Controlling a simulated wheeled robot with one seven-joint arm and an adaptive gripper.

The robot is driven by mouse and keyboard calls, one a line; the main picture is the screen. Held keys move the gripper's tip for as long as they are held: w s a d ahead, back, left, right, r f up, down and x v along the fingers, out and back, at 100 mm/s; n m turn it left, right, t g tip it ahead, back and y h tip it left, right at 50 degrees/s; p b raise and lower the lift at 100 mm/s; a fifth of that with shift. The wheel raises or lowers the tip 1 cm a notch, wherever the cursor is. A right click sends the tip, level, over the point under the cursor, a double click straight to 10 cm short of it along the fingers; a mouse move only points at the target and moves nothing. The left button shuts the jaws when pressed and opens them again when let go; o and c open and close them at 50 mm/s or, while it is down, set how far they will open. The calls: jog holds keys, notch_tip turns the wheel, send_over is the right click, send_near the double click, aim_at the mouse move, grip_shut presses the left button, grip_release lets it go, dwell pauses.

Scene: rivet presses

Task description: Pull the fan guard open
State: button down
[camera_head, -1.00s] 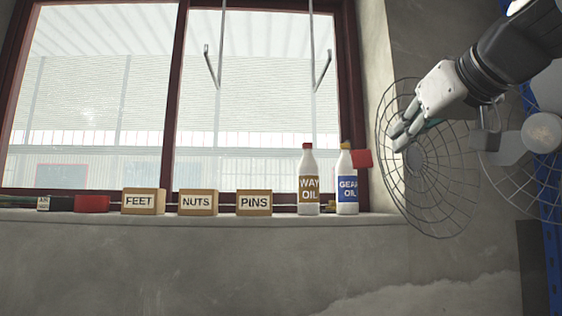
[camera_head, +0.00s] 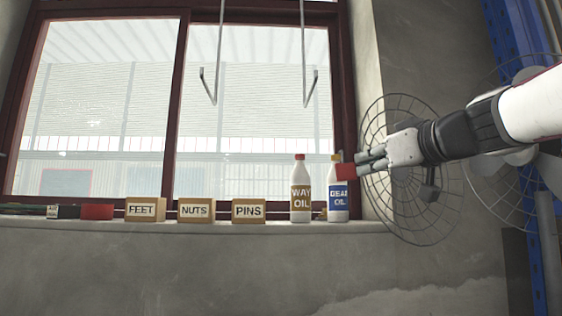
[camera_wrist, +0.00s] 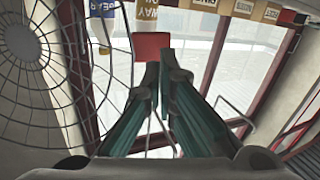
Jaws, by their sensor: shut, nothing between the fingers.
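The fan guard (camera_head: 410,215) is a round wire cage at the right of the head view, swung out from the fan (camera_head: 500,163) behind it. A red tab (camera_head: 345,172) sits at the guard's left rim. In the wrist view the guard (camera_wrist: 20,42) fills the left side, and the red tab (camera_wrist: 151,46) is just beyond my fingertips. My gripper (camera_head: 363,160) is shut and empty, pointing left across the guard's front, with its tips close to the tab. In the wrist view my gripper (camera_wrist: 164,62) shows its teal fingers meeting at the tips. I cannot tell whether they touch the tab.
A white way oil bottle (camera_head: 301,188) and a gear oil bottle (camera_head: 337,200) stand on the window sill behind the tab. Labelled boxes, including PINS (camera_head: 248,210), line the sill. Metal hooks (camera_head: 213,85) hang before the window. A blue perforated upright (camera_head: 500,60) is at right.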

aim_at(343, 171)
jog(key=p+x, duration=0.1)
jog(key=x, duration=0.4)
jog(key=shift+w+a, duration=0.1)
jog(key=w+a+m+h+b, duration=0.1)
jog(key=w+a, duration=0.2)
jog(key=w, duration=0.9)
jog(key=shift+w+f, duration=0.15)
jog(key=shift+w, duration=0.05)
jog(key=shift+s+b, duration=0.1)
jog(key=shift+b, duration=0.2)
